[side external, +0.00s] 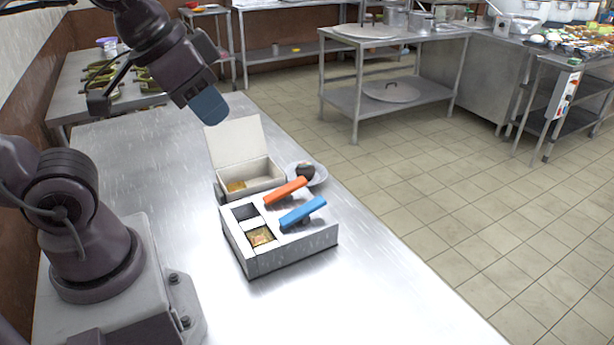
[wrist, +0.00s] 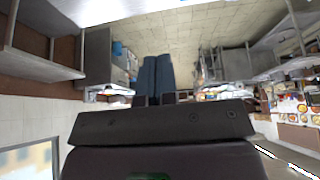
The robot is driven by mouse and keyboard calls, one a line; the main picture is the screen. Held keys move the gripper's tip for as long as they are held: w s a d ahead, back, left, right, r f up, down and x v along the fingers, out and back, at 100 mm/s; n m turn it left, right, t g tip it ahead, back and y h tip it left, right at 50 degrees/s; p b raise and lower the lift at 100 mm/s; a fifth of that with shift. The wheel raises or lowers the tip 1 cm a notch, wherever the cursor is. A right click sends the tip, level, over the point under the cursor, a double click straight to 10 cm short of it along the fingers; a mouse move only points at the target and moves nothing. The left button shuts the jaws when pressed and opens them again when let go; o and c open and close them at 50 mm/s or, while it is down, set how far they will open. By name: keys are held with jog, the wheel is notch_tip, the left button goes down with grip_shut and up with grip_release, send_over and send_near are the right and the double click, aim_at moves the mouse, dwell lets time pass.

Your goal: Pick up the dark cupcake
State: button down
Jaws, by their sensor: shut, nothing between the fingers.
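A dark, round item that looks like the dark cupcake (side external: 306,170) sits on a small pale plate (side external: 320,174) behind the compartment box in the side view. It is partly hidden by the orange block. My gripper (side external: 210,108) is raised above the table, up and to the left of the plate and well apart from it. Its blue fingers are together and empty; they also show closed in the wrist view (wrist: 156,75). The wrist view looks out over the kitchen, and I do not see the cupcake there.
A white compartment box (side external: 290,258) holds a golden item, with an orange block (side external: 286,191) and a blue block (side external: 302,212) on top. Behind it stands a white box with an open, upright lid (side external: 236,142). The metal table (side external: 375,300) is clear at the front.

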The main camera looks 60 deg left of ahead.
dwell(0.4)
jog(key=c, duration=0.7)
grip_release()
jog(key=n+g+y, duration=0.2)
jog(key=n+g, duration=0.1)
jog(key=n, duration=1.7)
send_near(304, 165)
jog(key=x, duration=1)
jog(key=shift+w+a+f, duration=0.1)
jog(key=shift+f, duration=0.3)
